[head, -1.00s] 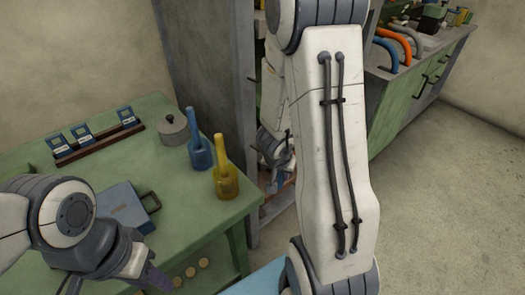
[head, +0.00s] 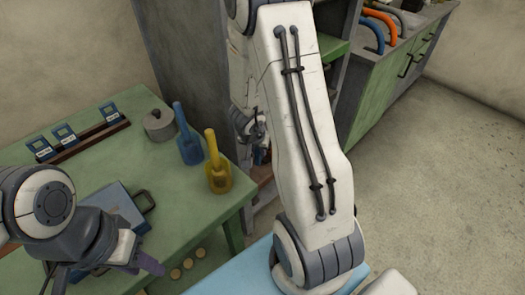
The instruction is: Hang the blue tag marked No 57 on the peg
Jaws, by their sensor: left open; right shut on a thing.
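Three blue tags, one of them here (head: 65,134), stand in a dark rack (head: 74,150) on the green table, with a wider gap between the second and third. Their markings are too small to read. My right gripper (head: 254,130) is mostly hidden behind my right arm, in front of the grey cabinet. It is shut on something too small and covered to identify. I cannot make out the peg. My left gripper (head: 140,257) is open and apart from the tags, over the table's near edge at lower left.
A grey cabinet (head: 190,60) stands behind. Green drawers (head: 405,70) are at the back right. The right floor is clear.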

